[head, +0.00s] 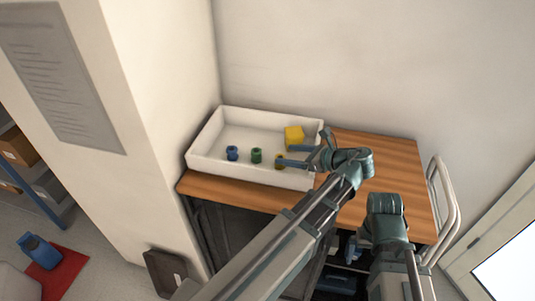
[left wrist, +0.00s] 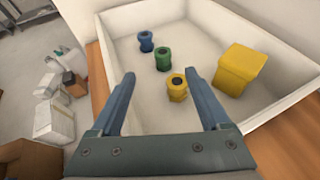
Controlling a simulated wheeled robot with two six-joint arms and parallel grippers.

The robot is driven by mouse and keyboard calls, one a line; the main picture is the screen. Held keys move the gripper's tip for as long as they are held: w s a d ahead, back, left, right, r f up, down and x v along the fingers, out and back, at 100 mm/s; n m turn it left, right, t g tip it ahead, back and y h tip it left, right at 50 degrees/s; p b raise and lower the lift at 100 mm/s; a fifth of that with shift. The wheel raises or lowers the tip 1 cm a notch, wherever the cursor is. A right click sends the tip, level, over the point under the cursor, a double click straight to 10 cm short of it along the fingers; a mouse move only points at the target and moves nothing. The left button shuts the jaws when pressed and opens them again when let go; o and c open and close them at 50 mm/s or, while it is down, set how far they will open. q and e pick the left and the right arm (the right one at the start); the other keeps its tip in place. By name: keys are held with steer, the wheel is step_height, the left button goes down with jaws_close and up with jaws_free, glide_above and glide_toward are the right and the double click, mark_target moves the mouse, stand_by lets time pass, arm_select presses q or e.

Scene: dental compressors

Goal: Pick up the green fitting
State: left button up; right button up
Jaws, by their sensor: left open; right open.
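The green fitting (head: 256,155) is a small cylinder standing in the white tray, between a blue fitting (head: 232,153) and a yellow fitting (head: 280,162). It also shows in the left wrist view (left wrist: 163,59), ahead of the fingers and between the blue and yellow ones. My left gripper (head: 303,152) is open and empty over the right part of the tray, to the right of the green fitting.
The white tray (head: 222,167) has raised walls and sits on a wooden cart top (head: 390,178). A larger yellow block (head: 294,137) stands in the tray's back right. Walls rise behind and left of the tray. The wood right of the tray is clear.

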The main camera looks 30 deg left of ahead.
arm_select(q)
steer(key=shift+w+d, duration=0.1)
steer(key=b, duration=0.3)
glide_toward(255, 150)
steer(key=shift+x, duration=0.95)
steer(key=shift+a+f, duration=0.15)
steer(key=shift+a, duration=0.4)
steer(key=shift+a+f+b, duration=0.35)
steer(key=shift+a+b, duration=0.1)
steer(key=shift+b, duration=0.1)
steer(key=b+x, duration=0.1)
steer(key=x, duration=0.3)
steer(key=shift+w+b, duration=0.1)
steer(key=shift+b, duration=0.25)
jaws_close()
